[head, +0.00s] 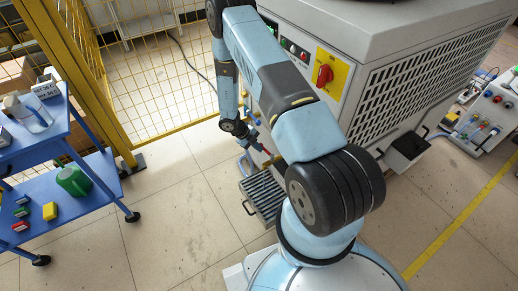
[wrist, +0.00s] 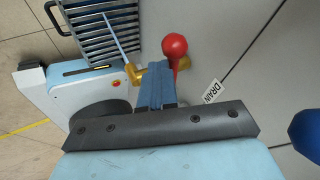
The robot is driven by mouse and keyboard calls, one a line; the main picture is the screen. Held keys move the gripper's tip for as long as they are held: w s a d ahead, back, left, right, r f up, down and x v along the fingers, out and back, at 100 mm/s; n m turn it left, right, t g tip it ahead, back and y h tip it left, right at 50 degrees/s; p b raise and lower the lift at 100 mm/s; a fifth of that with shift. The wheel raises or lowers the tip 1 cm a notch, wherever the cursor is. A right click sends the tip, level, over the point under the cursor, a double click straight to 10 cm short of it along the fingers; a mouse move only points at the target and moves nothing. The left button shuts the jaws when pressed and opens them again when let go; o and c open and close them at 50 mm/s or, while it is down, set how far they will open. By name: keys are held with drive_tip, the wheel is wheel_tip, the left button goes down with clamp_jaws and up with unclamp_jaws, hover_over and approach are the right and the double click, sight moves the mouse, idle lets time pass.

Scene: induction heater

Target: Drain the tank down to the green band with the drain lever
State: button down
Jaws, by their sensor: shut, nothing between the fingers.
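The drain lever shows in the wrist view as a red ball knob (wrist: 174,46) on a short red stem above a brass valve (wrist: 152,73). A DRAIN label (wrist: 211,90) is on the grey cabinet wall beside it. A thin pale-blue streak (wrist: 121,40), which looks like water, runs from the valve's spout to a slatted drain grate (wrist: 98,28). My gripper (wrist: 156,78) is shut and empty, its fingertips close to the valve and stem; whether they touch is unclear. In the head view my gripper (head: 265,151) is low beside the cabinet. No green band or tank level is visible.
The grey cabinet (head: 430,75) has a red rotary switch (head: 323,74) on a yellow plate. The floor grate (head: 257,199) lies below my gripper. A blue trolley (head: 85,190) stands left, by yellow fencing (head: 160,70). Open floor lies between trolley and grate.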

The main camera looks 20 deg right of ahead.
drive_tip(key=shift+w+d, duration=0.3)
drive_tip(key=shift+d, duration=0.1)
idle(0.4)
drive_tip(key=shift+a, duration=0.15)
